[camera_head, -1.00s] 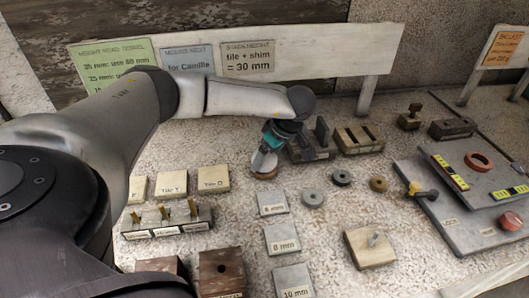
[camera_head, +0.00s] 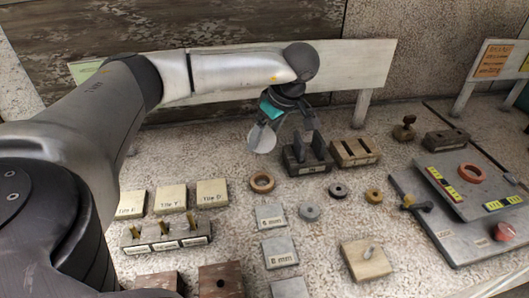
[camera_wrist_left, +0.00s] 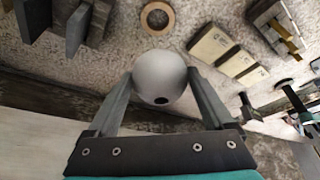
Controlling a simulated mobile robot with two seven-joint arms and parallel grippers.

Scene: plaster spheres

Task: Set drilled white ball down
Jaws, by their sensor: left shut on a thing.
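The drilled white ball (camera_wrist_left: 160,72) is in my left gripper (camera_wrist_left: 160,88), between its two fingers. Its dark drilled hole (camera_wrist_left: 161,100) faces the wrist camera's lower side. In the head view the ball (camera_head: 262,138) shows as a pale round shape at the fingertips of my left gripper (camera_head: 276,130). The gripper is shut on it and holds it above the bench, behind an orange-brown ring (camera_head: 262,182). The ring also shows in the wrist view (camera_wrist_left: 158,17), empty and apart from the ball. My right gripper is not in view.
A dark slotted block (camera_head: 308,158) stands close right of the gripper, with a wooden slotted block (camera_head: 355,149) beyond it. Pale tiles (camera_head: 212,192) and a peg rack (camera_head: 166,236) lie front left. A white sign board (camera_head: 350,66) stands behind.

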